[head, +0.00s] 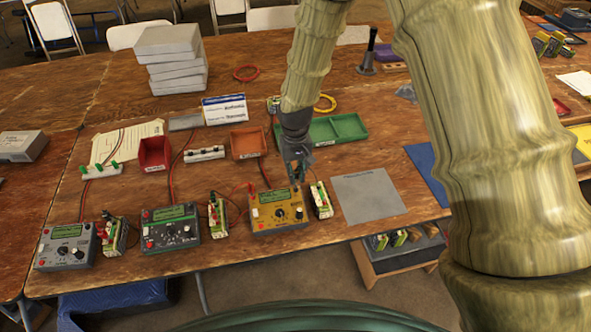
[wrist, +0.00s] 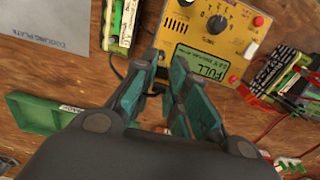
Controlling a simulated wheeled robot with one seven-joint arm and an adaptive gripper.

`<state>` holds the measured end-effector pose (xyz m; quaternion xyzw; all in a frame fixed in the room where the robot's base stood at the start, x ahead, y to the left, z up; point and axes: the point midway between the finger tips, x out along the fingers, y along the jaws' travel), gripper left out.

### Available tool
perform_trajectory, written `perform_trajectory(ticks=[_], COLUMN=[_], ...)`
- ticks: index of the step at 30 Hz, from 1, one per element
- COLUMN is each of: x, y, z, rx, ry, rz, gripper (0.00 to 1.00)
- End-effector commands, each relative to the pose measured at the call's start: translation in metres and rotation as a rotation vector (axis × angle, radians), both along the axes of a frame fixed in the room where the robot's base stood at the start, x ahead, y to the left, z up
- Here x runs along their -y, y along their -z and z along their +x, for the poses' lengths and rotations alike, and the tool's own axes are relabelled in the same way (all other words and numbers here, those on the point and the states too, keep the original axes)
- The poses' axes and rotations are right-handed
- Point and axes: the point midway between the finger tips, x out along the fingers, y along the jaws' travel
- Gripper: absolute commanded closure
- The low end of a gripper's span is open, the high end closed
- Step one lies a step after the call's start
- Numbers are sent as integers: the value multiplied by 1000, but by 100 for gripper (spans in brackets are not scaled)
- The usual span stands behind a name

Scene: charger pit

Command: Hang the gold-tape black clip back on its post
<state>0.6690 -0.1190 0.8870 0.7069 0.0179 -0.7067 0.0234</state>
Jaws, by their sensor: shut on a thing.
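My gripper (head: 298,172) is at the back right edge of the yellow charger (head: 278,210), low over it. In the wrist view my gripper (wrist: 170,75) has its teal fingers close together beside the charger's screen (wrist: 202,65), which reads FULL. A small dark piece (wrist: 161,75) shows between the fingers, apparently the black clip; its gold tape cannot be made out. A black cable (wrist: 117,68) runs near the fingers. The clip's post cannot be picked out; the fingers cover that part of the charger.
A battery pack (head: 320,200) stands right of the charger, and another (head: 217,215) with red leads stands left. A grey cooling plate (head: 368,195) lies bare at right. A green tray (head: 335,130) and an orange bin (head: 249,143) are behind. Other chargers (head: 170,228) stand left.

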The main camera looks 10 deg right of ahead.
Motion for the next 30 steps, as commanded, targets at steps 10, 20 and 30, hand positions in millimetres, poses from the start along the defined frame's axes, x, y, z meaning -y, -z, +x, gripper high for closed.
perform_trajectory(ticks=[10,20,30], x=[0,0,0], y=[17,29,30], z=[0,0,0], rx=[-1,0,0], ry=[0,0,0], rz=[0,0,0], gripper=[98,98,98])
